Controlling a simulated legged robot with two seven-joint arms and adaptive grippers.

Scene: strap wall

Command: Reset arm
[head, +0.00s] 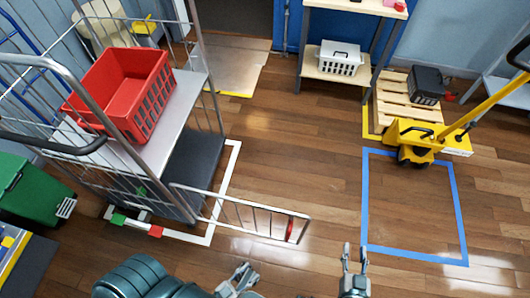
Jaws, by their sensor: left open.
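My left gripper (245,272) is at the bottom middle, at the end of my teal arm. It is open and I see nothing between its fingers. It is below the hinged bar gate (250,217) of the wire roll cage, apart from it in the picture. My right gripper (356,254) is at the bottom, right of the middle, pointing up the picture. Its two fingers stand apart with only floor between them. It is just left of the blue taped square's lower left corner.
The roll cage (208,90) holds a red crate (140,115) on its shelf. A green bin (30,195) stands at the left. A yellow pallet jack (418,135) and pallet (395,100) are at the right. The blue taped square (410,252) and middle floor are clear.

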